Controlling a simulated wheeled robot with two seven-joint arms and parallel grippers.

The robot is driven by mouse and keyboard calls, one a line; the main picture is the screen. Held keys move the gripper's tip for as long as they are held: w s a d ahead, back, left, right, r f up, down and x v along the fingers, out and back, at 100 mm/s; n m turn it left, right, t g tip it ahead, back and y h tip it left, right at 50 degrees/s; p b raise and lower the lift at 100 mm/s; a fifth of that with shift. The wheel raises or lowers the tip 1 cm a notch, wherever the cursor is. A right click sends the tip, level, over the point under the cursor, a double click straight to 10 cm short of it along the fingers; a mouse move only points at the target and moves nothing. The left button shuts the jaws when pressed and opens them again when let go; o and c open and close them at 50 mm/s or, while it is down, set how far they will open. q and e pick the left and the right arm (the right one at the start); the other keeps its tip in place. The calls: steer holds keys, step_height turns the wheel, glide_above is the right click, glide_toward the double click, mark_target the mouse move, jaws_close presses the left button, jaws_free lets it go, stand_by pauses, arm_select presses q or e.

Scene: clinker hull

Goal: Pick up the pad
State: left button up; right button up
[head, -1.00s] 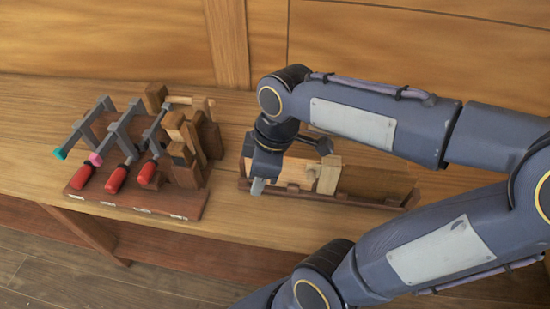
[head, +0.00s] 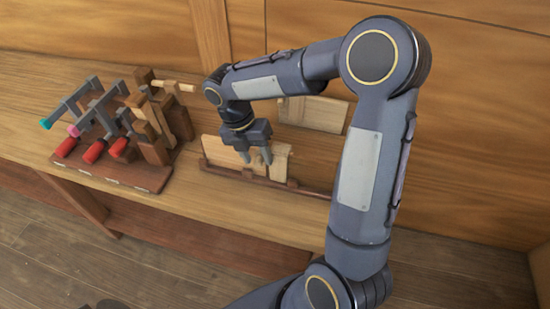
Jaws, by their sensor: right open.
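My right gripper (head: 257,160) is open, its fingers pointing down over the wooden holder (head: 222,171) on the bench. Pale flat wooden pieces stand upright in this holder. One pale piece (head: 225,153) shows left of the fingers, and another (head: 282,157) shows just right of them. I cannot tell for sure which piece is the pad, nor whether the fingers touch or straddle one. The gripper and wrist hide part of the holder's contents. My left gripper is not in view.
A rack (head: 118,173) on the left holds several clamps with red handles and brown wooden blocks. A pale board (head: 312,113) is behind the holder, near the wooden wall. The bench front (head: 180,205) is clear.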

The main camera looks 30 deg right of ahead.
steer(key=shift+x, duration=1.2)
jaws_close()
steer(key=shift+r, duration=0.1)
